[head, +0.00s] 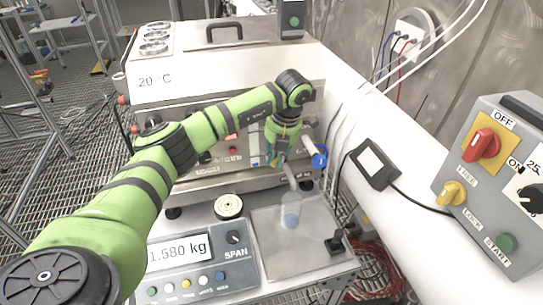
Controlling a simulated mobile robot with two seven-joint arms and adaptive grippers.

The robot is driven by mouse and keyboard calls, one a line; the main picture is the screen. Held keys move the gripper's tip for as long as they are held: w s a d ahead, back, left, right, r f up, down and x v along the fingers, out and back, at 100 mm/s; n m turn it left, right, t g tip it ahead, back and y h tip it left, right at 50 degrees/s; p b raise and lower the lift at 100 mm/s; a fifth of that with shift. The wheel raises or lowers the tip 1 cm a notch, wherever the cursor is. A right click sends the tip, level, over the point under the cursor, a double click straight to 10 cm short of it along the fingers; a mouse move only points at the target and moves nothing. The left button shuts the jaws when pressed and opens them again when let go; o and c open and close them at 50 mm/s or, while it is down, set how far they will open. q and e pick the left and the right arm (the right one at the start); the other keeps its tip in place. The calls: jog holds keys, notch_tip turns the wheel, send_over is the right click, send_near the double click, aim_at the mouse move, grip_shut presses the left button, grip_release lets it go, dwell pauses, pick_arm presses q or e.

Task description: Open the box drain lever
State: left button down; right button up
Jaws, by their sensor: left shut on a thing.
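The steel box (228,86) marked 20 °C stands on the bench, with knobs along its front. A drain pipe (291,180) slants down from the lower right of its front, above a clear beaker (290,218) that looks bluish inside. My left gripper (275,158) points down at the box front, just above the pipe. It is shut on what appears to be the drain lever, which the fingers mostly hide, so its angle cannot be told. A round blue part (319,160) shows just right of the gripper. My right gripper is out of view.
A scale (190,250) reading 1.580 kg stands in front, with a round pale disc (229,206) behind its display. A steel plate (300,250) lies under the beaker. A grey control box (500,190) with switches and cables stand at the right.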

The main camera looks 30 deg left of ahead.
pick_arm(q)
jog(key=shift+w+d+n+g+h+b, duration=0.25)
jog(key=shift+d+n, duration=0.4)
jog(key=shift+n, duration=1)
jog(key=shift+w+d+n+g+b, duration=0.3)
jog(key=shift+d+n, duration=0.3)
jog(key=shift+n, duration=1)
jog(key=shift+w+d+n+g+h+b, duration=0.25)
jog(key=shift+d+n, duration=0.4)
jog(key=shift+n, duration=1)
jog(key=shift+w, duration=0.1)
jog(key=c, duration=1.1)
grip_release()
